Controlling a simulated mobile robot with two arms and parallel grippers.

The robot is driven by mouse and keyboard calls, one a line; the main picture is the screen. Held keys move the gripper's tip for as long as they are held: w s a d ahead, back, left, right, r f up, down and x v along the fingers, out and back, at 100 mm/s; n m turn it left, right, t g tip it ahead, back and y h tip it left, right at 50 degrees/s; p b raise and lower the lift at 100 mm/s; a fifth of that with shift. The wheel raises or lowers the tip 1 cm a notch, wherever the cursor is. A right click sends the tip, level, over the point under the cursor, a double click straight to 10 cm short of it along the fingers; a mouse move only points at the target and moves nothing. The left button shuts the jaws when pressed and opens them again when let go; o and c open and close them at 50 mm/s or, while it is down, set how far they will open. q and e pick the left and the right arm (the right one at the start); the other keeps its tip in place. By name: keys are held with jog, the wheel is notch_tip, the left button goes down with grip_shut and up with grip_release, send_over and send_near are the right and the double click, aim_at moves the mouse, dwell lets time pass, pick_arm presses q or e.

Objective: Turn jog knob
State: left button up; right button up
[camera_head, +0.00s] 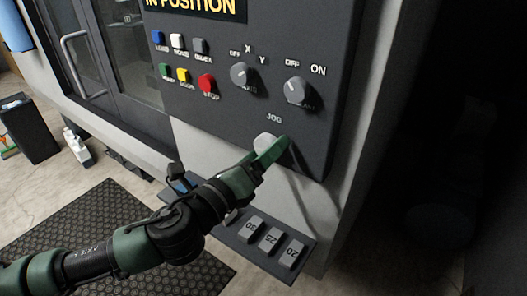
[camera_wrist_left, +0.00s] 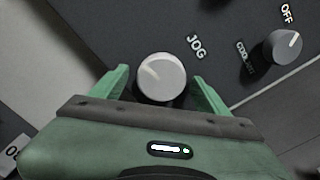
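The jog knob (camera_head: 265,142) is a light grey round knob on the dark control panel (camera_head: 225,112), under the label JOG. In the left wrist view the knob (camera_wrist_left: 160,77) sits between the two green fingers of my left gripper (camera_wrist_left: 160,88), with a pale mark on its face. The fingers are spread, one on each side, and a gap shows on the right; whether the left finger touches is unclear. In the head view my left gripper (camera_head: 270,150) is at the panel, partly covering the knob. My right gripper is not in view.
Above are two grey selector knobs (camera_head: 244,75) (camera_head: 297,91) and several coloured buttons, including a red stop button (camera_head: 206,83). A shelf with numbered grey blocks (camera_head: 271,239) juts out below the panel. A black mat (camera_head: 95,235) lies on the floor.

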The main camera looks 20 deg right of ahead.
pick_arm(q)
jog(key=shift+a, duration=0.1)
jog(key=b+v, duration=0.2)
jog(key=v, duration=0.5)
jog(key=shift+s+a+b, duration=0.25)
jog(key=shift+b, duration=0.1)
